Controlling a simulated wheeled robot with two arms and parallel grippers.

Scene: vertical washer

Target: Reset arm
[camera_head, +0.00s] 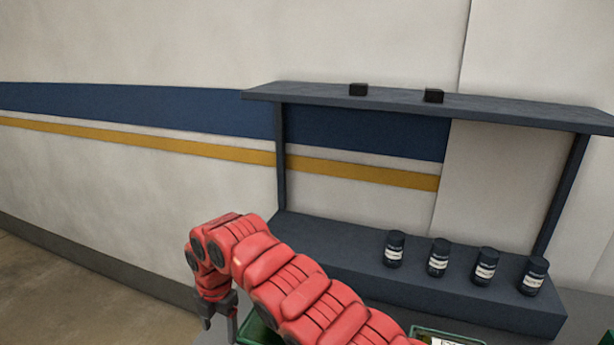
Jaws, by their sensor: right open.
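My right arm is red and comes in from the bottom right of the head view, bending over at its wrist. My right gripper (219,318) hangs down at the bottom, left of the shelf unit. It is dark grey, and its jaws are open. Its fingertips are near the lower edge of the picture, beside a green container (257,330) that is mostly hidden by my arm. I see nothing held in it. My left gripper is not in the view.
A dark grey shelf unit (330,241) stands against the wall behind my arm. Several dark bottles with white labels (438,258) stand in a row on its lower shelf. Another green container (447,335) shows at the bottom. Floor at left is clear.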

